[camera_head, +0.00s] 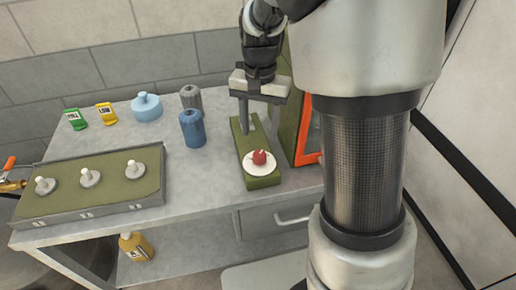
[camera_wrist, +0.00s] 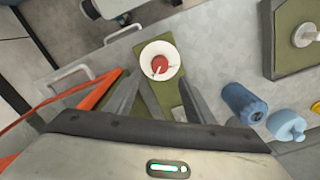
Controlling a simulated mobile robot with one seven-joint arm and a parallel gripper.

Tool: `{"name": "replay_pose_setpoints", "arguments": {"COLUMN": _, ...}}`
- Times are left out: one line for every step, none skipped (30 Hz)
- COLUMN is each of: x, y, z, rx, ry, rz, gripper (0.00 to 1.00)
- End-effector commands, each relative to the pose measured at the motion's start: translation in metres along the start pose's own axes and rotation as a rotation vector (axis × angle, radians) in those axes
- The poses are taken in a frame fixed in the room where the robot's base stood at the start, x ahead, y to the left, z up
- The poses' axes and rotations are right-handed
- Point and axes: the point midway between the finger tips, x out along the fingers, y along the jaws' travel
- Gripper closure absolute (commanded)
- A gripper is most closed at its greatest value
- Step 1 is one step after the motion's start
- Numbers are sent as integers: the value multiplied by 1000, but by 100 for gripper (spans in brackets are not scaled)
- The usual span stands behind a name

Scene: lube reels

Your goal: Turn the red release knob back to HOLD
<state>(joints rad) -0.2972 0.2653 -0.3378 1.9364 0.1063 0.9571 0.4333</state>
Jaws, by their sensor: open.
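The red release knob (camera_head: 260,157) sits on a round white dial (camera_head: 252,168) at the front end of a green block (camera_head: 262,182) on the bench. The knob also shows in the wrist view (camera_wrist: 159,65), with a small pale mark on it. The dial's lettering is too small to read. My gripper (camera_head: 259,128) is open and empty, pointing down over the block behind the dial in the head view. In the wrist view its two fingers (camera_wrist: 158,88) lie either side of the block, with the knob just beyond the tips. The fingers do not visibly touch the knob.
An orange-edged panel (camera_head: 304,130) stands close right of the block. Two bottles, blue (camera_head: 192,128) and grey (camera_head: 191,96), stand left of it, with a light-blue pot (camera_head: 146,107). A green tray (camera_head: 100,186) with white knobs lies at left. A drawer handle (camera_head: 294,216) projects below.

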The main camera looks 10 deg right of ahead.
Motion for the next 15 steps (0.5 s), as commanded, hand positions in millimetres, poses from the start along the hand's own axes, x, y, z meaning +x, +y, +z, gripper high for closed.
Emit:
{"name": "replay_pose_setpoints", "arguments": {"x": 14, "y": 1, "z": 1, "rx": 0, "ry": -4, "rz": 3, "gripper": 51}}
{"name": "replay_pose_setpoints", "arguments": {"x": 20, "y": 1, "z": 1, "rx": 0, "ry": -5, "rz": 4, "gripper": 51}}
{"name": "replay_pose_setpoints", "arguments": {"x": 29, "y": 1, "z": 1, "rx": 0, "ry": -4, "rz": 3, "gripper": 51}}
{"name": "replay_pose_setpoints", "arguments": {"x": 36, "y": 1, "z": 1, "rx": 1, "ry": -5, "rz": 4, "gripper": 51}}
{"name": "replay_pose_setpoints", "arguments": {"x": 42, "y": 1, "z": 1, "rx": 1, "ry": -4, "rz": 3, "gripper": 51}}
{"name": "replay_pose_setpoints", "arguments": {"x": 49, "y": 1, "z": 1, "rx": 0, "ry": -4, "rz": 3, "gripper": 51}}
{"name": "replay_pose_setpoints", "arguments": {"x": 55, "y": 1, "z": 1, "rx": 0, "ry": -3, "rz": 3, "gripper": 51}}
{"name": "replay_pose_setpoints", "arguments": {"x": 60, "y": 1, "z": 1, "rx": 0, "ry": -4, "rz": 3, "gripper": 51}}
{"name": "replay_pose_setpoints", "arguments": {"x": 66, "y": 1, "z": 1, "rx": 1, "ry": -2, "rz": 3, "gripper": 51}}
{"name": "replay_pose_setpoints", "arguments": {"x": 70, "y": 1, "z": 1, "rx": 1, "ry": -3, "rz": 2, "gripper": 51}}
{"name": "replay_pose_setpoints", "arguments": {"x": 74, "y": 1, "z": 1, "rx": 1, "ry": -3, "rz": 2, "gripper": 51}}
{"name": "replay_pose_setpoints", "arguments": {"x": 79, "y": 0, "z": 0, "rx": 0, "ry": -2, "rz": 1, "gripper": 51}}
{"name": "replay_pose_setpoints", "arguments": {"x": 81, "y": 0, "z": 0, "rx": 0, "ry": -2, "rz": 1, "gripper": 51}}
{"name": "replay_pose_setpoints", "arguments": {"x": 84, "y": 0, "z": 0, "rx": 0, "ry": -1, "rz": 1, "gripper": 51}}
{"name": "replay_pose_setpoints", "arguments": {"x": 86, "y": 0, "z": 0, "rx": -1, "ry": -1, "rz": 1, "gripper": 51}}
